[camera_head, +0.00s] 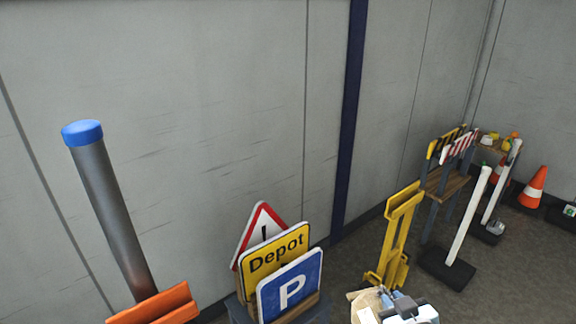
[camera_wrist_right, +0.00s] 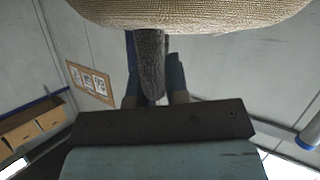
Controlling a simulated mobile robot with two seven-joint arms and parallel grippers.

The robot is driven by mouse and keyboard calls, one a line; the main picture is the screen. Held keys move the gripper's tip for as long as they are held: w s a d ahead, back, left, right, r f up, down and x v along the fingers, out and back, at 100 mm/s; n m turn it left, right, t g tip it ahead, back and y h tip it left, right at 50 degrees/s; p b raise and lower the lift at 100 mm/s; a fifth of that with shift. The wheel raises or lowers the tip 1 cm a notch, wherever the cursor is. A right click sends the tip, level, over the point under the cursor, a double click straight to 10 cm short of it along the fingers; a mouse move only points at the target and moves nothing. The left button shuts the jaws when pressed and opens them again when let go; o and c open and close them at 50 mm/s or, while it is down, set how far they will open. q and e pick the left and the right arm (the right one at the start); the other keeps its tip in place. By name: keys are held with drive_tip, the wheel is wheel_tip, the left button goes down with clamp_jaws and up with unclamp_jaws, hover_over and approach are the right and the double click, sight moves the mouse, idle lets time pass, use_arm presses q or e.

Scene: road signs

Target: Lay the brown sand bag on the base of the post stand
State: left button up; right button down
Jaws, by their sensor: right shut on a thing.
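The brown sand bag (camera_wrist_right: 200,14), of coarse woven cloth, fills the top of the right wrist view, with a dark strap (camera_wrist_right: 150,60) below it. My right gripper (camera_wrist_right: 152,98) is shut on this strap, and the bag is beyond its fingers. In the head view my right gripper (camera_head: 387,298) is at the bottom edge beside a tan part of the bag (camera_head: 359,299); the rest is cut off. A white post stand (camera_head: 469,215) with a flat black base (camera_head: 447,268) stands on the floor to the right. A similar white post (camera_head: 502,180) stands behind it. My left gripper is out of view.
Signs, including a yellow Depot sign (camera_head: 274,252) and a blue P sign (camera_head: 290,287), stand left of my gripper. A yellow folding frame (camera_head: 397,235) stands between them and the post.

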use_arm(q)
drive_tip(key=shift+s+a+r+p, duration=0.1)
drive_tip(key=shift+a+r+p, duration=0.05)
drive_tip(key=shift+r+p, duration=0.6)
use_arm(e)
drive_tip(key=shift+m+h, duration=0.6)
drive_tip(key=shift+h, duration=0.1)
drive_tip(key=d+r, duration=0.1)
drive_tip(key=s+d+r, duration=0.1)
drive_tip(key=r, duration=0.2)
drive_tip(key=shift+s+d+r, duration=0.15)
drive_tip(key=shift+d+r, duration=0.1)
drive_tip(key=shift+d, duration=0.15)
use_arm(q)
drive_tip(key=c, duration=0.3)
use_arm(e)
drive_tip(key=f, duration=0.2)
drive_tip(key=s+f, duration=0.1)
drive_tip(key=f, duration=0.2)
drive_tip(key=shift+s, duration=0.15)
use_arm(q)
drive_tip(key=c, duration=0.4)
use_arm(e)
drive_tip(key=shift+s+f, duration=0.15)
drive_tip(key=shift+f, duration=0.2)
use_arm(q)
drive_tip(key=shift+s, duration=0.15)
use_arm(e)
drive_tip(key=shift+s, duration=0.1)
